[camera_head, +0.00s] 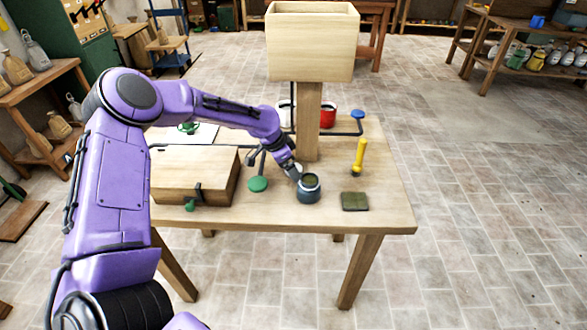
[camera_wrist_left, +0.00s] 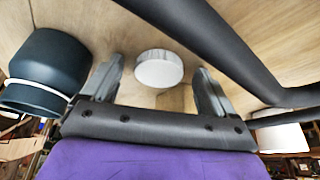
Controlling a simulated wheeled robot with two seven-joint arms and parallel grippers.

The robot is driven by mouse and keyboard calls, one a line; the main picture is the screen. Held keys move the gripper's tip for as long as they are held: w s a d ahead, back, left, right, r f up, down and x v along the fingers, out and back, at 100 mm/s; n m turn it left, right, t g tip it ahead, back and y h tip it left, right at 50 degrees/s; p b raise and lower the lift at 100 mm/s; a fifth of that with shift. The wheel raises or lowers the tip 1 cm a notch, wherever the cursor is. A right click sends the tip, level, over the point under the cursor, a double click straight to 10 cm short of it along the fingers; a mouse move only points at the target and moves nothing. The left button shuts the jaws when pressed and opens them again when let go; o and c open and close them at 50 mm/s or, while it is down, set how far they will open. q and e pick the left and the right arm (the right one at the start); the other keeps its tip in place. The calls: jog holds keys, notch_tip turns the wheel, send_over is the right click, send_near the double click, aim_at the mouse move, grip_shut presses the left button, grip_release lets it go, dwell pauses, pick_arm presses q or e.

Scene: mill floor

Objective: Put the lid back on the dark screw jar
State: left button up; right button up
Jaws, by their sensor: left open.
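The dark screw jar (camera_head: 308,190) stands upright near the front edge of the wooden table, its top open with a dark olive inside. It also shows at the left of the left wrist view (camera_wrist_left: 45,72). A pale round lid (camera_wrist_left: 159,70) lies on the table beyond my fingertips in the left wrist view, lined up with the gap between them. In the head view it is mostly hidden behind my gripper. My left gripper (camera_head: 293,171) is open and empty, pointing down just behind and left of the jar. My right gripper is not in view.
A wooden box (camera_head: 190,178) stands left of the jar, with a green disc (camera_head: 258,184) between. A dark green square pad (camera_head: 355,201) and a yellow-handled tool (camera_head: 359,156) are to the right. A post carries a wooden bin (camera_head: 312,45) behind. A black pipe (camera_wrist_left: 225,45) runs close by.

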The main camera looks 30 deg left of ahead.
pick_arm(q)
jog(key=c, duration=1.1)
jog(key=shift+r, duration=0.2)
